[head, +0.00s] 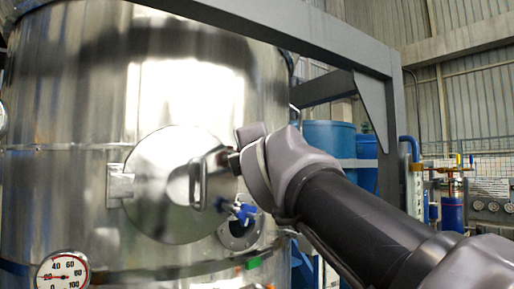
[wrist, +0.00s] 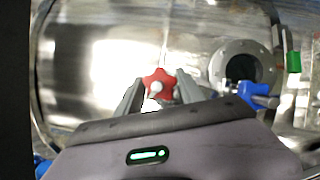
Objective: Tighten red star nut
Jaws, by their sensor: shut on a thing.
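The red star nut (wrist: 160,80) shows in the wrist view between the fingers of my gripper (wrist: 159,92), with a pale round centre. My gripper is shut on it, one grey finger on each side. In the head view my arm reaches in from the right, and my gripper (head: 229,160) is at the right side of the round hatch cover (head: 165,185) on the steel tank. The nut is hidden behind my gripper and wrist there. The hatch cover lies flat against the tank wall, with a curved handle (head: 198,184) left of my gripper.
A blue-handled valve (head: 240,211) sits just below my gripper, near a round flanged port (wrist: 245,66). A dial gauge (head: 63,272) is at the lower left. A grey frame beam (head: 300,32) crosses above my arm. Blue drums (head: 331,138) stand behind.

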